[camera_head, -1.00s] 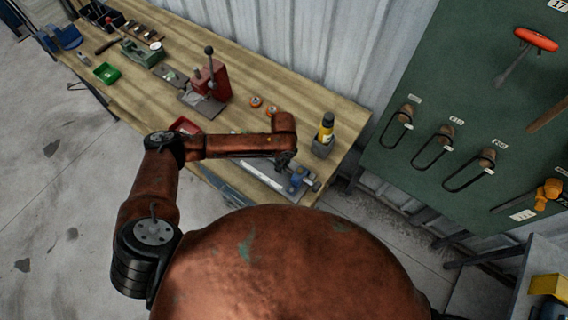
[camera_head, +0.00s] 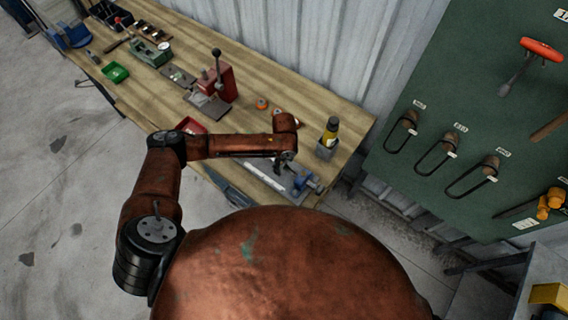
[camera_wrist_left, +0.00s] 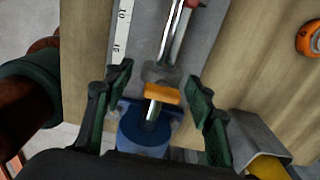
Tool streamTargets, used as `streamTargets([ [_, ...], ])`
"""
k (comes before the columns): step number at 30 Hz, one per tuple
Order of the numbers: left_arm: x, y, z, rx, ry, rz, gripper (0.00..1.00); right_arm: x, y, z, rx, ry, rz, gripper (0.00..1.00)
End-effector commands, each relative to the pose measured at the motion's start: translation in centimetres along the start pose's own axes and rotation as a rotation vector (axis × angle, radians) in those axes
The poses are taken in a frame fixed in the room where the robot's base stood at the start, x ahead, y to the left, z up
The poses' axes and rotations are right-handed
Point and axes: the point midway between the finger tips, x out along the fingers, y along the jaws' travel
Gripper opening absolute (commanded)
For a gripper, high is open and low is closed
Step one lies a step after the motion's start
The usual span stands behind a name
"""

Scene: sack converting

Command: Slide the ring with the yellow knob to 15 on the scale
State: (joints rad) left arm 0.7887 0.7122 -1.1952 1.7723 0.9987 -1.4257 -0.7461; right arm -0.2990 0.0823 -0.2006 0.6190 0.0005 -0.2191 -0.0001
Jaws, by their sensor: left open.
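The slide fixture (camera_head: 262,178) lies at the bench's near edge in the head view, partly hidden by my left arm. In the left wrist view, a bright metal rod (camera_wrist_left: 180,32) runs along its grey plate to a blue end block (camera_wrist_left: 146,132). A white scale strip (camera_wrist_left: 122,28) lies left of the rod, with a 10 readable near the top. A yellow-orange knob (camera_wrist_left: 162,94) sits on a grey ring (camera_wrist_left: 160,74) on the rod, close to the blue block. My left gripper (camera_wrist_left: 161,78) is open, with its green-padded fingers either side of the ring and knob, apart from both.
A yellow bottle (camera_head: 330,131) in a grey holder (camera_head: 325,150) stands right of the fixture. Orange rings (camera_head: 262,104), a red press (camera_head: 222,84) and a red tray (camera_head: 188,126) are farther along the bench. A green tool board (camera_head: 440,100) stands at the right.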

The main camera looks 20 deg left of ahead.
Motion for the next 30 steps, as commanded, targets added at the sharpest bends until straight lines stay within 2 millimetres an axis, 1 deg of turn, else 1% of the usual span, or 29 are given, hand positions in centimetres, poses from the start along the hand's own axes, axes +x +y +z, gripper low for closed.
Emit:
streamTargets([
  [5, -2.3, -0.1, 0.1, 0.001, -0.001, -0.003, 0.50, 0.0, -0.1, 0.0, 0.001, 0.000, -0.001, 0.24],
  [12, -7.3, -0.1, 0.1, 0.001, 0.000, -0.004, 0.50, 0.0, -0.2, 0.0, 0.001, 0.000, -0.002, 0.24],
  [15, -9.2, -0.1, 0.1, 0.001, -0.001, -0.004, 0.50, 0.0, -0.2, 0.0, 0.001, 0.000, -0.002, 0.24],
  [18, -10.5, -0.1, 0.1, 0.000, 0.000, -0.003, 0.50, 0.0, -0.2, 0.0, 0.001, 0.000, -0.002, 0.24],
  [21, -11.4, -0.1, 0.0, 0.000, 0.000, -0.002, 0.50, 0.0, -0.2, 0.0, 0.001, 0.000, -0.002, 0.24],
  [24, -11.8, 0.0, 0.0, 0.000, 0.000, -0.001, 0.50, 0.0, -0.2, 0.0, 0.001, 0.000, -0.002, 0.24],
  [30, -11.9, 0.0, 0.0, 0.000, 0.000, -0.001, 0.50, 0.0, -0.2, 0.0, 0.001, 0.000, -0.002, 0.24],
])
